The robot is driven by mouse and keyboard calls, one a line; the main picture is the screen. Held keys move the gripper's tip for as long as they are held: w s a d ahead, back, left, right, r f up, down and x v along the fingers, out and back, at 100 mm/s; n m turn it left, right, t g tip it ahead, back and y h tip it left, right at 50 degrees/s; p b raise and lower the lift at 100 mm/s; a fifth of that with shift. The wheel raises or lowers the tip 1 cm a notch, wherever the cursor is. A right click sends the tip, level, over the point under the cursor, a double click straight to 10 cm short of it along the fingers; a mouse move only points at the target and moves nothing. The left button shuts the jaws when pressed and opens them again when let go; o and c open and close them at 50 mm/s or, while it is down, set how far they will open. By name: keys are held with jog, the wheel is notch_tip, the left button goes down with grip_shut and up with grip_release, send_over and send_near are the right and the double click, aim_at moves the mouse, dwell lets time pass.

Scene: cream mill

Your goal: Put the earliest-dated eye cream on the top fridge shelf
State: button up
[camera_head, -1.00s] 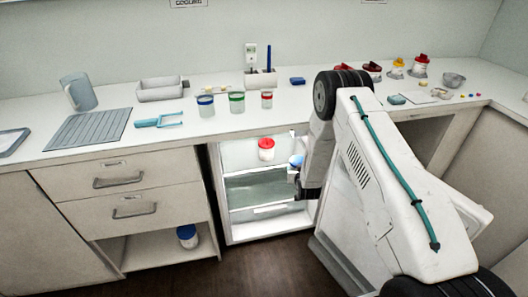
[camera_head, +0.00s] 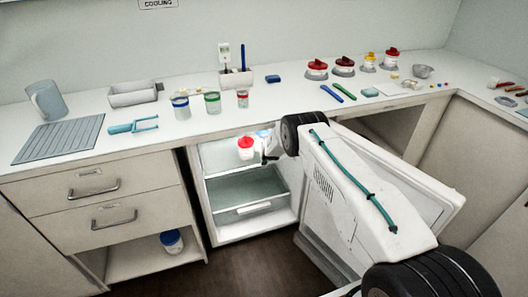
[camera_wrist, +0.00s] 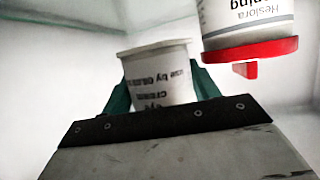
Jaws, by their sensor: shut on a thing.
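My gripper (camera_wrist: 160,88) is shut on a small white-labelled eye cream jar (camera_wrist: 158,75). The jar appears upside down in the wrist view, with "eye cream" and "use by" on its label; the date is not clearly readable. In the head view its blue lid (camera_head: 263,133) shows inside the open fridge (camera_head: 207,196), at top-compartment height. My wrist partly hides it there. A red-lidded jar (camera_head: 246,150) stands in the top compartment, close to the left of the held jar. It also shows at upper right in the wrist view (camera_wrist: 250,20), apart from the held jar.
Below the top compartment is a clear fridge drawer (camera_head: 240,195). Blue-, green- and red-lidded jars (camera_head: 212,103) stand on the counter above. Another blue-lidded jar (camera_head: 172,241) sits in the open cubby under the drawers. Several lidded containers (camera_head: 343,66) stand at the back right.

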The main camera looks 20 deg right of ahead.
notch_tip(320, 180, down, 6)
jog(key=shift+s+f, duration=0.1)
jog(key=shift+f, duration=0.3)
jog(key=o, duration=0.8)
jog(key=shift+f, duration=0.15)
jog(key=shift+r, duration=0.2)
jog(key=v, duration=1.1)
jog(key=shift+s+r, duration=0.15)
jog(key=shift+s, duration=0.2)
jog(key=shift+a, duration=0.15)
